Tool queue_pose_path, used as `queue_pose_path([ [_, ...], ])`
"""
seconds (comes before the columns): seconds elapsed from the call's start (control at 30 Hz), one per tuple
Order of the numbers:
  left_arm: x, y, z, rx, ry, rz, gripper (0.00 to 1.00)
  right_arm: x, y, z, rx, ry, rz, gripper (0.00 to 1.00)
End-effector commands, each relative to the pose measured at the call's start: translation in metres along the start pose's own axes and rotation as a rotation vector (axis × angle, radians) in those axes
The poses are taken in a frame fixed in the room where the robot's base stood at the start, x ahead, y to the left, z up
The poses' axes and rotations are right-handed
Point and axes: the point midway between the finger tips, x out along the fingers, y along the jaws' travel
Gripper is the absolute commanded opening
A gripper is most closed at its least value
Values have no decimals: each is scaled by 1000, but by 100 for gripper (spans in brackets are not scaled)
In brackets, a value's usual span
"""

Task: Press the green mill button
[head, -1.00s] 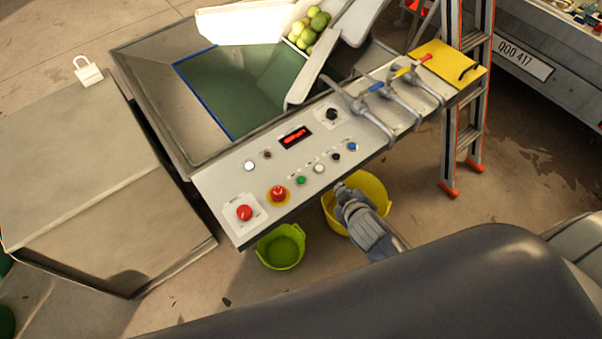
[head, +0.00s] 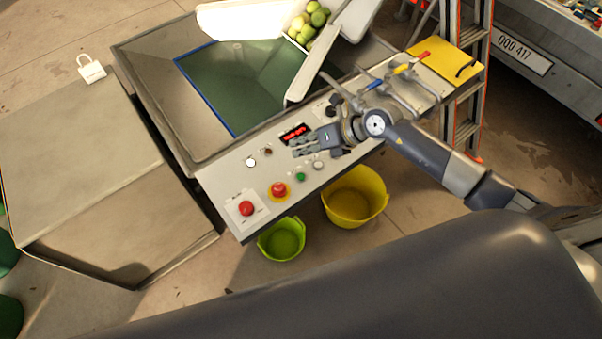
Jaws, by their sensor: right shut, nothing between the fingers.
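The green button (head: 300,177) sits on the pale control panel (head: 222,190) in the head view. It is between the red emergency button on a yellow ring (head: 279,190) and a white button (head: 318,165). My right gripper (head: 297,146) is shut and empty over the panel, beside the red display. Its fingertips are apart from the green button, above it in the picture. The gripper and wrist hide part of the panel's right side. My left gripper is not in view.
Another red button (head: 246,208) is at the panel's lower left corner. Valve handles (head: 400,68) stand at its right end. A green bucket (head: 282,240) and a yellow bucket (head: 356,196) are on the floor below. A ladder (head: 470,80) stands at right.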

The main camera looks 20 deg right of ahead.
Motion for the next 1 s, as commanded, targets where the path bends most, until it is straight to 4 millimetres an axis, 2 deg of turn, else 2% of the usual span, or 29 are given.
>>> queue_pose_path([
  [0.1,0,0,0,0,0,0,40,-2,-6,-2,-18,19,-26,0],
  [0.57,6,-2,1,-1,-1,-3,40,4,-9,-6,-16,17,-23,0],
  [0.77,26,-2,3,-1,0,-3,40,18,-21,-17,-15,18,-22,0],
  [1.0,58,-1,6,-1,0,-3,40,42,-39,-35,-14,18,-22,0],
])
